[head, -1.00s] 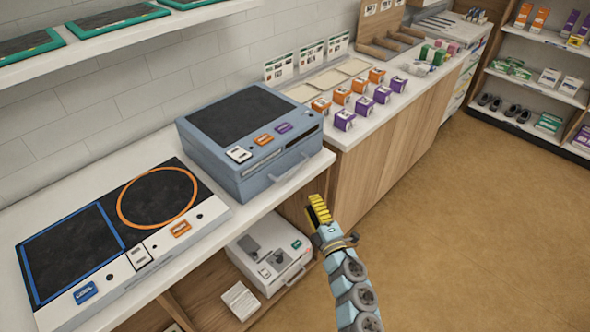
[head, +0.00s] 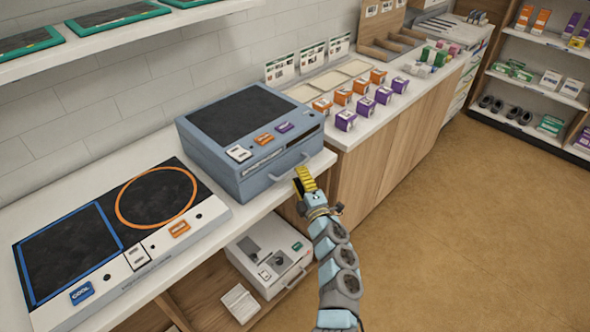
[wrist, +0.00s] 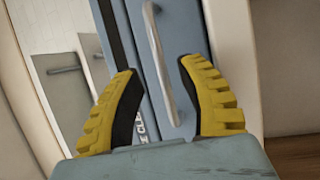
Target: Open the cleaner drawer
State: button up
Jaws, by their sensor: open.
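The cleaner is a blue-grey box (head: 222,160) with a dark top, standing on the white counter. A metal bar handle (head: 283,162) sits on its front face, and the drawer front looks flush with the box. My gripper (head: 304,180) is just in front of the handle. In the wrist view the handle (wrist: 160,62) runs up between the two yellow fingers of my gripper (wrist: 160,100), which are open and apart. The handle's near end reaches the space between the fingertips; I cannot tell whether either finger touches it.
A two-zone panel (head: 110,228) lies left of the box. A white appliance (head: 268,262) with its own handle stands on the shelf below. Small orange and purple boxes (head: 345,120) stand on the counter behind. The floor (head: 450,240) to the right is clear.

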jog(key=shift+b+x, duration=0.4)
jog(key=shift+x, duration=1.3)
jog(key=shift+f, duration=0.1)
grip_shut()
